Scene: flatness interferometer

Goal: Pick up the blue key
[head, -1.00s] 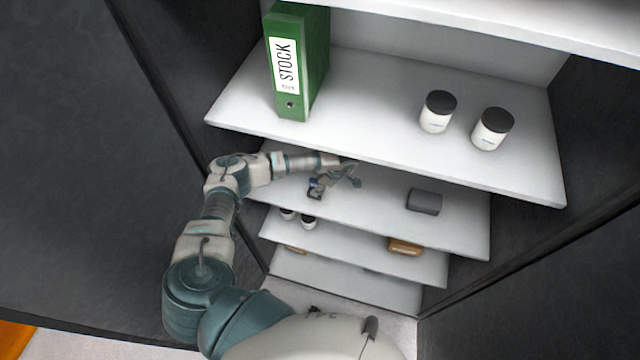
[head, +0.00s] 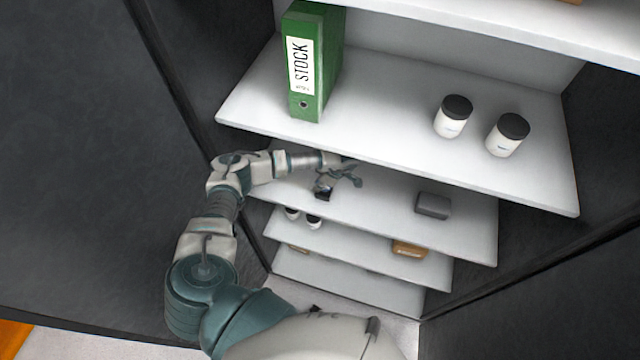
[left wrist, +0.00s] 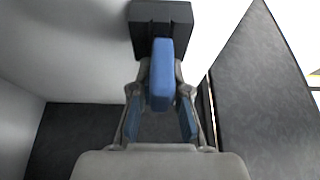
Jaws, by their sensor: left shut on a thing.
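The blue key (left wrist: 160,74) shows in the left wrist view as an upright blue slab. My left gripper (left wrist: 163,92) is shut on it, with one finger at each side. Behind the key's upper end is a dark grey block (left wrist: 145,15); I cannot tell whether the key touches it. In the head view my left gripper (head: 352,175) is over the second visible shelf (head: 385,195), below the upper shelf's front edge. The key cannot be made out clearly there. A small dark item (head: 323,191) shows just below the gripper. My right gripper is not in view.
The upper shelf (head: 390,110) holds a green STOCK binder (head: 318,65) and two dark-lidded white jars (head: 453,117), (head: 508,135). A grey box (head: 433,205) lies right of my gripper. Lower shelves hold small jars (head: 314,222) and a brown box (head: 410,249). Dark walls flank the shelves.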

